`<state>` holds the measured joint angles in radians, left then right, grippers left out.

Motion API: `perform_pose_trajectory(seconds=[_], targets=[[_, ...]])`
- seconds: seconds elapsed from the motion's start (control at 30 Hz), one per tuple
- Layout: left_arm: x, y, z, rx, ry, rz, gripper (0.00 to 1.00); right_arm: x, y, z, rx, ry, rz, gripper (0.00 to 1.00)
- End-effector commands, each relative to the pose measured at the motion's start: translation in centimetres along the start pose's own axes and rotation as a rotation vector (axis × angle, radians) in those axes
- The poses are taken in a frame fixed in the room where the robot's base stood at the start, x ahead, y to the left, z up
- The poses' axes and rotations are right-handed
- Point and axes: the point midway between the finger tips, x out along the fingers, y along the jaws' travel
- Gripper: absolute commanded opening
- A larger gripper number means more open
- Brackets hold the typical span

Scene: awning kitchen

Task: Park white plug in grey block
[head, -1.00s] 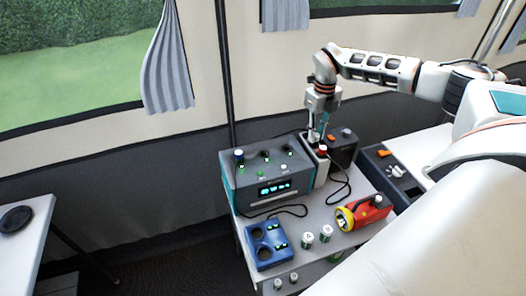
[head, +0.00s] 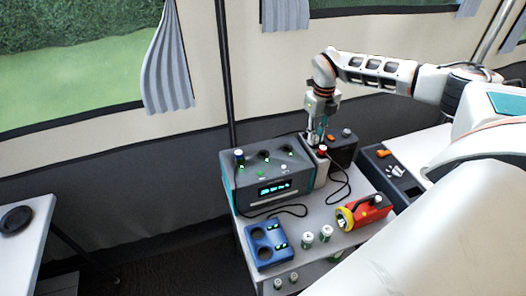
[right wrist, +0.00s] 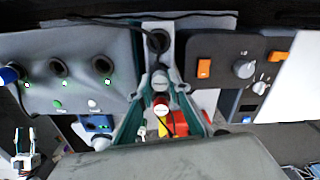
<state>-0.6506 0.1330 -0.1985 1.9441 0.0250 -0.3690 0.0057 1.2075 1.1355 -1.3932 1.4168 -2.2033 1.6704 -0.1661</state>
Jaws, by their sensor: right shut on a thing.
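The light grey block (head: 308,176) stands between the teal-grey device and a dark box in the head view. My right gripper (head: 315,143) points down at its top. In the right wrist view, the right gripper (right wrist: 161,84) is shut on the white plug (right wrist: 160,77), above or at the block's top (right wrist: 157,25). I cannot tell how deep the plug sits. An open dark hole shows in the block behind it. A second white-topped plug with a red ring (head: 322,150) stands at the block's front end.
The device (head: 240,185) has a blue, white-topped plug (head: 239,154) at its left socket. A blue charger (head: 268,246), two cans (head: 317,236) and a red-yellow torch (head: 364,212) lie in front. A black cable loops at the block's right.

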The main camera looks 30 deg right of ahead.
Motion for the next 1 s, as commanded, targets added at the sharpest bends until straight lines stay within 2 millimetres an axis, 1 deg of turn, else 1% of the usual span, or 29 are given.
perform_pose_trajectory(seconds=[0.3,0.33,0.4,0.67,0.7,1.0], targets=[[-0.01,-0.01,-0.02,0.0,0.0,0.0,0.4,0.27,0.01,0.03,0.0,-0.001,0.0,0.0],[-0.01,-0.01,-0.02,0.0,0.0,0.0,0.4,0.28,0.01,0.03,0.0,-0.001,0.0,0.2],[-0.01,-0.01,-0.02,0.0,0.0,0.0,0.4,0.27,0.01,0.03,0.0,-0.001,0.0,0.37],[0.0,-0.01,-0.02,0.0,0.0,0.0,0.4,0.28,0.01,0.01,0.0,0.0,0.0,0.37],[0.0,-0.01,-0.02,0.0,0.0,0.0,0.4,0.3,0.01,0.0,0.0,0.0,0.0,0.46],[0.0,0.0,-0.03,0.0,0.0,0.0,0.4,0.3,0.01,0.0,0.0,0.0,0.0,0.46]])
